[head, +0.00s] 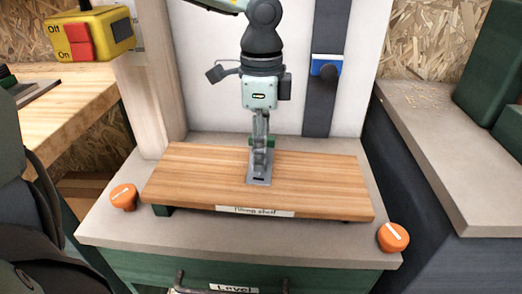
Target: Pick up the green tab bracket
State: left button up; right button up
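A grey metal plate (259,181) with a small green part (270,142) behind it stands on the wooden tilting shelf (200,175); this looks like the green tab bracket. My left gripper (260,150) points straight down over it. Its narrow fingers are seen edge-on, in front of the green part, and hide much of the bracket. Green shows on both sides of the fingers. I cannot tell whether the fingers are closed on it or only around it. The bracket appears to rest on the shelf. My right gripper is not in view.
Orange knobs stand at the left (123,197) and right (393,237) of the shelf. A yellow switch box (90,33) with red buttons is at upper left. A blue clamp (326,65) sits on the dark rail behind. A grey counter (425,130) is at right.

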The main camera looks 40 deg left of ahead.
pick_arm(q)
jog(key=shift+c, duration=0.6)
grip_shut()
jog(key=shift+r, duration=0.15)
